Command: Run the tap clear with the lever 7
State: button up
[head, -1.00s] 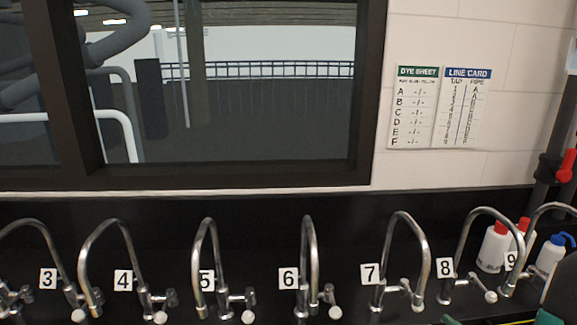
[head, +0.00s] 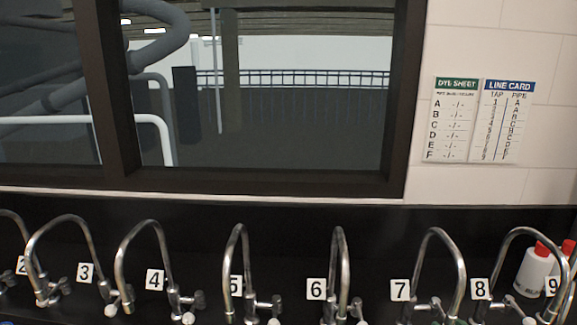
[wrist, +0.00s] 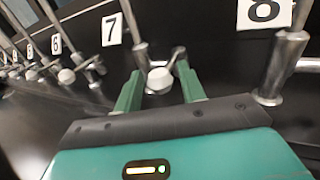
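Tap 7 (head: 450,255) is a steel gooseneck at the right of the head view, with its number 7 card (head: 400,290) beside it. Its lever is cut by the bottom edge there. In the wrist view the 7 card (wrist: 111,30) is above a lever with a white ball knob (wrist: 159,79). My gripper (wrist: 159,82) has two green fingers spread apart. The white knob appears between the fingertips, with gaps on both sides; I cannot tell how deep it sits.
Tap 8 (head: 513,240) stands right of tap 7, and its post (wrist: 284,65) is close to my gripper's right side. Tap 6 (head: 341,262) is to the left. White bottles with red caps (head: 535,268) stand behind tap 8. A dye sheet (head: 450,120) and line card (head: 502,120) hang above.

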jog(key=shift+w+d, duration=0.35)
jog(key=shift+d, duration=0.7)
jog(key=shift+w+d, duration=0.4)
jog(key=shift+d, duration=0.6)
jog(key=shift+w+d, duration=0.35)
jog(key=shift+d, duration=0.7)
jog(key=shift+a, duration=0.15)
dwell(1.1)
jog(key=a, duration=0.2)
jog(key=s+a, duration=0.1)
jog(key=a, duration=0.1)
jog(key=s+a, duration=0.1)
jog(key=a, duration=0.1)
jog(key=shift+s+a, duration=0.15)
jog(key=shift+d, duration=0.45)
jog(key=v, duration=0.6)
jog(key=shift+s, duration=0.4)
jog(key=shift+s, duration=0.1)
